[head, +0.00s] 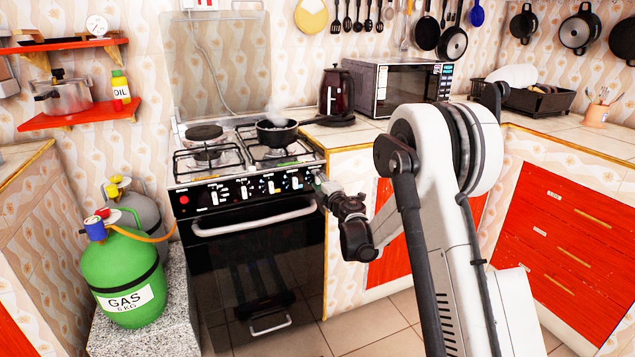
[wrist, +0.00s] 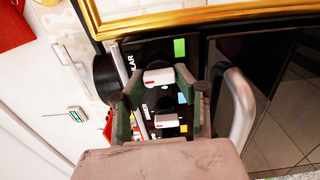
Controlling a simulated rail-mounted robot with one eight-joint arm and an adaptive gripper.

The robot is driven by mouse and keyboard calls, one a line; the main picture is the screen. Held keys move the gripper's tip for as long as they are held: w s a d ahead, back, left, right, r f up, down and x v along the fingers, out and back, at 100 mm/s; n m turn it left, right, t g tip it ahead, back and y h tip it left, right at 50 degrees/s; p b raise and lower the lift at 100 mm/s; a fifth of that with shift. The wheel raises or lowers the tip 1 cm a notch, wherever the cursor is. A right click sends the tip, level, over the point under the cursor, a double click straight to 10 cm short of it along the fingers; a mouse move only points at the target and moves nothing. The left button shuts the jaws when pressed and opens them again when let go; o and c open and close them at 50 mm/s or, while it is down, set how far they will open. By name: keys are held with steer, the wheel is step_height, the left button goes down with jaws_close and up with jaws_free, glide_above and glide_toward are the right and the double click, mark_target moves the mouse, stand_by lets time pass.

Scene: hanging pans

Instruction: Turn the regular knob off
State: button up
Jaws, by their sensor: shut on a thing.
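The stove's control panel (head: 245,189) carries a row of knobs on its front. My gripper (head: 322,184) is at the right end of this panel in the head view, and it hides the knobs there. In the wrist view, my gripper (wrist: 157,82) has its dark green fingers on both sides of a white knob (wrist: 158,77) with a red mark at one end. Lettering ending in "ULAR" shows beside this knob, so it appears to be the regular knob. The gripper is shut on it. A second white knob (wrist: 166,121) shows between the fingers, nearer the palm.
A steaming dark pan (head: 277,133) stands on the right front burner. The oven handle (head: 254,217) juts out below the panel. A counter with red cupboard doors (head: 385,205) is close to the right of my gripper. A green gas cylinder (head: 135,262) stands at left.

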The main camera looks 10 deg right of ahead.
stand_by(0.4)
steer(key=o, duration=1.1)
steer(key=s, duration=0.4)
steer(key=s+d, duration=0.1)
steer(key=s, duration=0.3)
steer(key=s+d, duration=0.1)
steer(key=s, duration=0.2)
steer(key=shift+s+d, duration=0.15)
steer(key=shift+s, duration=0.25)
steer(key=shift+m, duration=0.3)
